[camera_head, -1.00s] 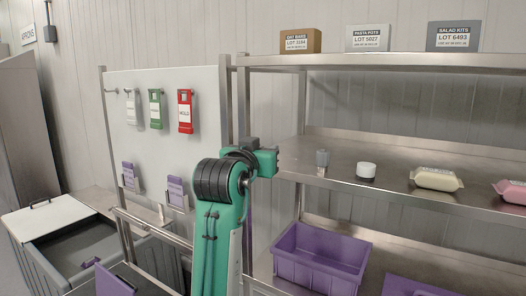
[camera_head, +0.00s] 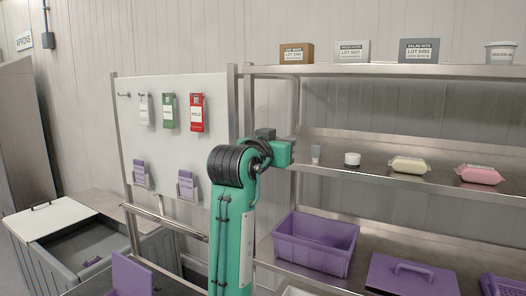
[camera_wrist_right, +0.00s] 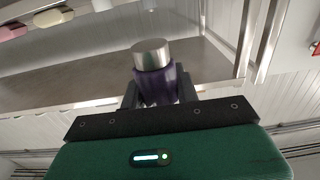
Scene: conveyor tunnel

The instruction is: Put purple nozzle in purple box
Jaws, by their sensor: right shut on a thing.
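The purple nozzle (camera_wrist_right: 156,84), dark purple with a silver metal end (camera_wrist_right: 152,54), is gripped between the black fingers of my right gripper (camera_wrist_right: 160,92) in the right wrist view. The gripper is shut on it and the silver end points away from the palm. A purple open box (camera_head: 316,249) stands on the lower shelf in the head view, right of my green arm. Its inside looks empty from here, though the floor is only partly seen. My left gripper is not in view.
A purple lid with a handle (camera_head: 412,277) lies right of the box. The middle shelf (camera_head: 345,176) above holds a small grey item, a white jar (camera_head: 352,159) and wrapped packs. A hanging board (camera_head: 172,95) with tags stands left of my arm. A grey bin (camera_head: 85,245) is lower left.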

